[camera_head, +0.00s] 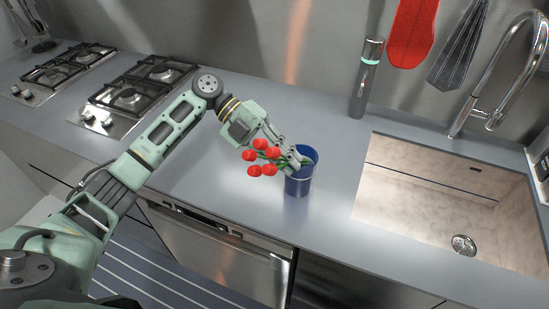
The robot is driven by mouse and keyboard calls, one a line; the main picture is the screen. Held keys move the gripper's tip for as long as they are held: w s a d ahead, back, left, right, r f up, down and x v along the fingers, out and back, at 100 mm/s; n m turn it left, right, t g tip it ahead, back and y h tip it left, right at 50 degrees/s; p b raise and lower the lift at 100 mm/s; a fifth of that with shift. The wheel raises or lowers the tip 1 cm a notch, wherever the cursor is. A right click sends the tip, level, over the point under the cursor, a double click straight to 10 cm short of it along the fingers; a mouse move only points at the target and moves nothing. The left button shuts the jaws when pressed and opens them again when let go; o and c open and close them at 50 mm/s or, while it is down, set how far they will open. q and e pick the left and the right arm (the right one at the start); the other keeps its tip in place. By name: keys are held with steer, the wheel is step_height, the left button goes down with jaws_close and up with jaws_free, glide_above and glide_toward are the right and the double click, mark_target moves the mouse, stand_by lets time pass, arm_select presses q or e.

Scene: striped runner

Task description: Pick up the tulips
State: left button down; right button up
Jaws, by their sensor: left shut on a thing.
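The red tulips (262,157) lean out to the left over the rim of a blue vase (300,181) on the grey counter. Their green stems run toward the vase, and the lower ends are hidden by the vase and the gripper. My left gripper (294,160) reaches down from the left at the vase's mouth. It is shut on the tulips at their stems. The exact contact of the fingers is hard to see at this size. My right gripper is not in view.
A sink (430,205) with a tall faucet (500,85) lies to the right. A grey cylinder (367,85) stands behind. Gas burners (130,97) are at the left. The counter (215,185) around the vase is clear. A red mitt (411,30) hangs on the wall.

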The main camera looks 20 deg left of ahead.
arm_select(q)
steer(key=shift+r, duration=0.1)
step_height(320, 180, up, 30)
steer(key=p, duration=1.3)
